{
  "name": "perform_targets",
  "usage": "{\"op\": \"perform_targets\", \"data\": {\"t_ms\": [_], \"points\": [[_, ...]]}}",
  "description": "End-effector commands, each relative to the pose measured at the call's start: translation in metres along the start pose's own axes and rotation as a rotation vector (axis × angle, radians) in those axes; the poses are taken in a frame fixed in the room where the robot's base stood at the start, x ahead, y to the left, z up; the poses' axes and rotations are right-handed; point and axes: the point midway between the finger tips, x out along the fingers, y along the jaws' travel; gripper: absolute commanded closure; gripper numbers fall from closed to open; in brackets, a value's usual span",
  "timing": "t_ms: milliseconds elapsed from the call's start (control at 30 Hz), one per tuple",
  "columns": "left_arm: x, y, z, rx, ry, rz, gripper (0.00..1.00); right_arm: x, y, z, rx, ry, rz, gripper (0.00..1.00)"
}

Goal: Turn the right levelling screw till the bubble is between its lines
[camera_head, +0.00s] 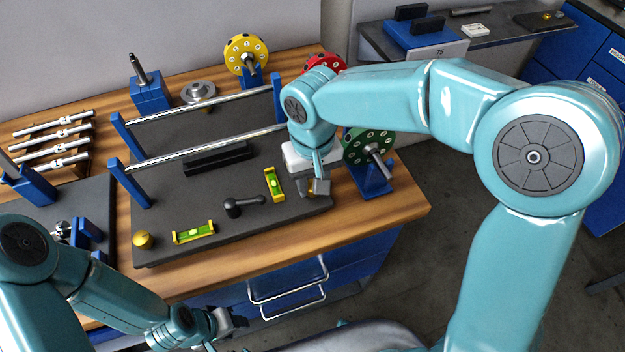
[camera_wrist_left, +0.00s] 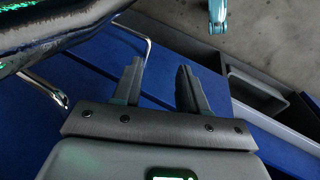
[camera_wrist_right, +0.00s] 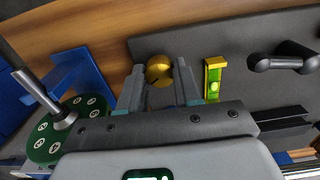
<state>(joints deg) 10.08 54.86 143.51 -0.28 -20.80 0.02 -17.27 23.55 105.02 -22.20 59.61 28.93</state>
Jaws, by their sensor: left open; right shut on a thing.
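The right levelling screw is a round brass knob (camera_wrist_right: 159,70) at the corner of the dark base plate (camera_head: 230,222). My right gripper (camera_head: 319,187) is shut on it, one finger on each side, as the right wrist view shows. In the head view the gripper mostly hides this knob. The right level (camera_head: 274,184), a yellow frame with a green vial, lies on the plate beside it and shows in the right wrist view (camera_wrist_right: 213,80). Its bubble is a pale spot; I cannot tell its place against the lines. My left gripper (camera_wrist_left: 158,78) is open and empty, in front of the bench.
A left brass knob (camera_head: 143,241) and a second level (camera_head: 194,232) are at the plate's front left. A black crank handle (camera_head: 243,205) lies between the levels. A green disc (camera_head: 368,146) stands right of my right gripper. Two rails cross above the plate.

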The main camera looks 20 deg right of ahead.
Motion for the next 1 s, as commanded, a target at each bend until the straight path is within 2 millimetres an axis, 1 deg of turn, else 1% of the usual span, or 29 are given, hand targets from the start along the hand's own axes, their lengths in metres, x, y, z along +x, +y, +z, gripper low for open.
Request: {"op": "perform_targets", "data": {"t_ms": [100,133,167,200,500,567,633,767,1000], "points": [[0.000,0.000,0.000,0.000,0.000,0.000,0.57,0.000,0.000,0.000,-0.001,0.002,0.000,0.97],[0.000,0.000,0.000,0.000,0.000,0.000,0.57,-0.001,0.000,0.000,-0.002,0.002,-0.001,0.63],[0.000,0.000,0.000,0.000,0.000,0.000,0.57,-0.001,0.000,-0.001,-0.002,0.002,-0.001,0.54],[0.000,0.000,0.000,0.000,0.000,0.000,0.57,-0.001,0.000,-0.001,-0.002,0.002,-0.001,0.41],[0.000,0.000,0.000,0.000,0.000,0.000,0.57,-0.001,0.000,0.000,-0.003,0.002,0.000,0.41],[-0.001,0.000,0.000,0.000,0.000,0.000,0.57,-0.005,0.000,-0.001,-0.003,0.002,0.000,0.41],[-0.001,0.001,0.000,0.000,0.000,0.000,0.57,-0.013,0.000,-0.001,-0.003,0.005,-0.001,0.41],[-0.003,0.001,0.000,0.000,0.000,0.000,0.57,-0.042,-0.001,-0.001,-0.003,0.007,-0.002,0.41],[-0.009,0.003,0.000,0.000,0.000,0.000,0.57,-0.107,0.000,-0.001,-0.003,0.006,-0.002,0.41]]}}
